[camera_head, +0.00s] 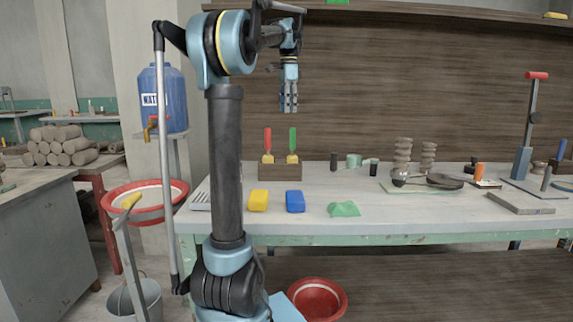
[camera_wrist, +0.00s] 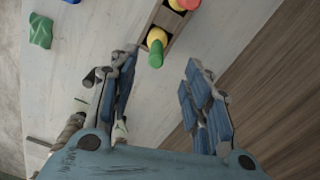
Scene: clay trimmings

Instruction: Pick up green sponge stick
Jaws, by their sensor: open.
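The green sponge stick (camera_head: 292,140) stands upright, green end up, with a yellow part below, in a small wooden holder (camera_head: 278,173) on the workbench. A red stick (camera_head: 267,139) stands beside it on the left. My gripper (camera_head: 289,110) is open and empty, pointing down above the green stick. In the wrist view the green sponge stick (camera_wrist: 156,54) appears between and beyond the fingertips of my gripper (camera_wrist: 162,62). The holder (camera_wrist: 179,27) and the red stick (camera_wrist: 187,4) show at the top. How far the fingers are above the stick is hard to tell.
A yellow block (camera_head: 258,200), a blue block (camera_head: 295,201) and a crumpled green piece (camera_head: 344,209) lie in front of the holder. Dark cylinders (camera_head: 333,162), stacked clay forms (camera_head: 402,155) and tools stand to the right. A wooden wall rises behind the bench (camera_head: 420,226).

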